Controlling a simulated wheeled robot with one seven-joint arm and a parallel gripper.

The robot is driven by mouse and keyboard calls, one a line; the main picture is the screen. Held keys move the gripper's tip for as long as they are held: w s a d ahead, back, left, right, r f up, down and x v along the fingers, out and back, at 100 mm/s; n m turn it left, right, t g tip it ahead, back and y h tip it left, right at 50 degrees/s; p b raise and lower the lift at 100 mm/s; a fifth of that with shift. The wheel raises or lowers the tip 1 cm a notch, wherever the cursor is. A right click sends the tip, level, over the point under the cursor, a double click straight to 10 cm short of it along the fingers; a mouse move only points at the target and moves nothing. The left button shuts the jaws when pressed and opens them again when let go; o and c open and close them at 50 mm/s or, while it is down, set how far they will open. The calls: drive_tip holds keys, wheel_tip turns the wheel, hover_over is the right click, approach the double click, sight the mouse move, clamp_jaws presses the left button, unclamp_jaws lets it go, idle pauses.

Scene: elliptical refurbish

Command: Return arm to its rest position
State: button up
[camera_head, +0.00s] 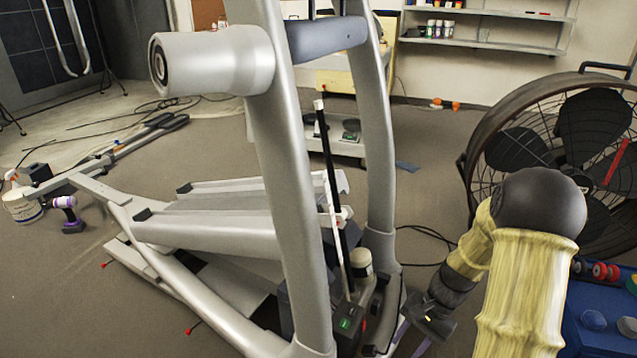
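My arm, covered in yellow sleeves with a dark round elbow, is bent at the lower right of the head view. My gripper (425,318) is at the dark end of the forearm, low in the picture and close to the right side of the elliptical machine (290,150). The gripper is small and dark here.
A large round fan (505,110) stands right behind my arm. A blue bin (590,300) with coloured items is at the lower right. A purple drill (70,215) and a white bucket (24,207) stand at the left. Carpet (440,175) between machine and fan is mostly clear.

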drive_tip(key=s+a+r+n+t+h+p, duration=0.2)
drive_tip(key=s+a+r+n, duration=0.15)
drive_tip(key=r, duration=0.45)
drive_tip(key=s+a+r+n+t+h+p, duration=0.1)
drive_tip(key=s+a+r+n+t+h, duration=0.15)
drive_tip(key=s+r+n, duration=0.4)
wheel_tip(320, 180, up, 39)
drive_tip(key=w+m+p, duration=0.1)
drive_tip(key=w+p, duration=0.1)
drive_tip(key=p, duration=3.6)
drive_tip(key=shift+w+d+m, duration=0.3)
drive_tip(key=shift+w+d, duration=0.1)
